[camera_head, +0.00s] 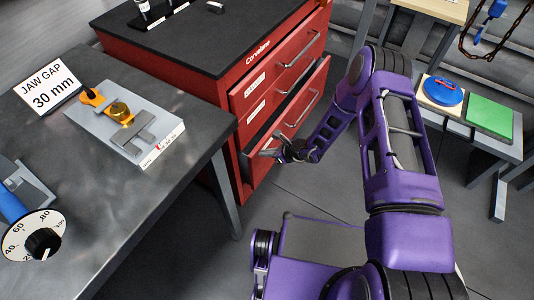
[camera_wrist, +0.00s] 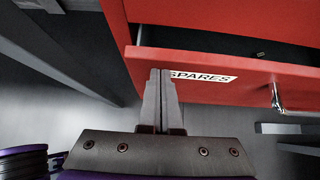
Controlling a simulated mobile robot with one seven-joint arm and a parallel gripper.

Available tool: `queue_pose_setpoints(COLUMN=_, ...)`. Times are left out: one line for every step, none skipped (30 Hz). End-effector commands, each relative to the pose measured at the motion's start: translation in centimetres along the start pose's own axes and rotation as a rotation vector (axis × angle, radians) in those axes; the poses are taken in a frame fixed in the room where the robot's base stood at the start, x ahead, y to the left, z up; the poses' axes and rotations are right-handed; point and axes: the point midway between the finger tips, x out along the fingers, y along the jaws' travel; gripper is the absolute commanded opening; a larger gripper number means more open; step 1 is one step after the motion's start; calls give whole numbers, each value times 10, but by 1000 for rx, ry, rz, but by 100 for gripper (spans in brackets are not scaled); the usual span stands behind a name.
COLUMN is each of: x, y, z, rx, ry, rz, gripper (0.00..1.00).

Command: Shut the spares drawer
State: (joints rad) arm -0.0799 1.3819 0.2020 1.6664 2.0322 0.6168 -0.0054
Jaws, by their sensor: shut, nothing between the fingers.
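The spares drawer (camera_wrist: 225,92) is the red drawer with a white SPARES label in the wrist view. It stands partly open, with its dark inside showing above the front's top edge. In the head view this drawer (camera_head: 318,88) is the low one, pulled out from the red cabinet (camera_head: 190,82). My gripper (camera_wrist: 160,76) is shut and empty, its fingertips in front of the left part of the drawer front, beside the label. I cannot tell whether they touch it. In the head view my gripper (camera_head: 268,150) is at the drawer's near left end.
The drawer's metal handle (camera_wrist: 277,98) is right of my fingers. A dark workbench (camera_head: 100,215) with a jaw-gap fixture (camera_head: 125,125) stands left, its leg near the cabinet. A table with a blue disc (camera_head: 442,91) and green pad (camera_head: 489,115) stands right. Floor before the cabinet is open.

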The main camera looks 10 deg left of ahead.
Motion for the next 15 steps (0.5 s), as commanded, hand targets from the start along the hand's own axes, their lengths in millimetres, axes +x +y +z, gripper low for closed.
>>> queue_pose_setpoints(x=0, y=0, z=0, rx=0, ry=0, rz=0, gripper=0)
queue_pose_setpoints(x=1, y=0, z=0, rx=0, ry=0, rz=0, gripper=0)
queue_pose_setpoints(x=3, y=0, z=1, rx=-1, ry=-1, rz=0, gripper=0)
queue_pose_setpoints(x=5, y=0, z=2, rx=-1, ry=-2, rz=0, gripper=0)
queue_pose_setpoints(x=7, y=0, z=4, rx=-1, ry=-2, rz=1, gripper=0)
queue_pose_setpoints(x=12, y=0, z=6, rx=-2, ry=-3, rz=1, gripper=0)
queue_pose_setpoints(x=15, y=0, z=9, rx=-2, ry=-3, rz=1, gripper=0)
queue_pose_setpoints(x=19, y=0, z=12, rx=-3, ry=-4, rz=1, gripper=0)
queue_pose_setpoints(x=25, y=0, z=16, rx=-4, ry=-4, rz=2, gripper=0)
queue_pose_setpoints(x=29, y=0, z=19, rx=-3, ry=-4, rz=2, gripper=0)
queue_pose_setpoints(x=33, y=0, z=23, rx=-3, ry=-4, rz=2, gripper=0)
queue_pose_setpoints(x=36, y=0, z=28, rx=-4, ry=-5, rz=1, gripper=0)
queue_pose_setpoints(x=38, y=0, z=30, rx=-3, ry=-4, rz=1, gripper=0)
queue_pose_setpoints(x=39, y=0, z=32, rx=-2, ry=-3, rz=1, gripper=0)
queue_pose_setpoints(x=40, y=0, z=34, rx=-1, ry=-3, rz=1, gripper=0)
